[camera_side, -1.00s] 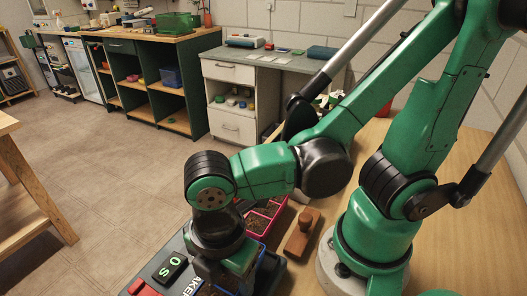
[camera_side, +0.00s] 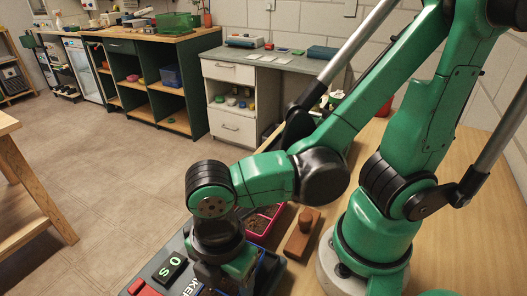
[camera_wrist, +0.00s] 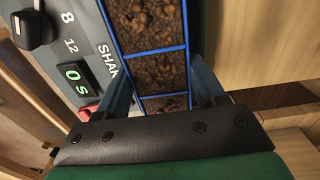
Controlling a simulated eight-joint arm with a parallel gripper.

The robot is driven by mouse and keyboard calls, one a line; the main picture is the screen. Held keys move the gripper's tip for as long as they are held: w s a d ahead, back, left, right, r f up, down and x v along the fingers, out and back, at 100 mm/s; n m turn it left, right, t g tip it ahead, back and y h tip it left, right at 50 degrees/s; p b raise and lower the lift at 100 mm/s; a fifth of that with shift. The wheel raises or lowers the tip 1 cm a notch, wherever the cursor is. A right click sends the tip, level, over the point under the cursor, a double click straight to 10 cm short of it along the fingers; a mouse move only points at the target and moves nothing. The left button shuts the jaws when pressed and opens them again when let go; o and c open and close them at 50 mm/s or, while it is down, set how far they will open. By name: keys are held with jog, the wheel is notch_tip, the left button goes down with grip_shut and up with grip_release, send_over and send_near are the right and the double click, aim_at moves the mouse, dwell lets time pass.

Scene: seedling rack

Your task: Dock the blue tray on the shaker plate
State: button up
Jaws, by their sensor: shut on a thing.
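The blue tray (camera_wrist: 186,45) has brown soil in its cells and lies between my fingers in the wrist view. My gripper (camera_wrist: 160,88) is shut on it, one dark finger along each long side. In the side view my gripper (camera_side: 224,284) hides most of the tray. The grey shaker (camera_wrist: 98,35) is right beside the tray's left side in the wrist view, with its lettering partly covered. Its panel also shows in the side view (camera_side: 180,246). The shaker plate is hidden under the tray and gripper, so I cannot tell whether the tray touches it.
The shaker has a black knob (camera_wrist: 35,28), a display (camera_wrist: 76,82) reading 0 s and a red button (camera_wrist: 90,110). A pink tray (camera_side: 262,222) with soil stands behind my gripper. A wooden block with a knob (camera_side: 302,235) lies to its right on the wooden bench.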

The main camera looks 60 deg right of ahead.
jog(key=shift+f, duration=0.1)
jog(key=o, duration=1.1)
notch_tip(320, 180, up, 11)
dwell(0.5)
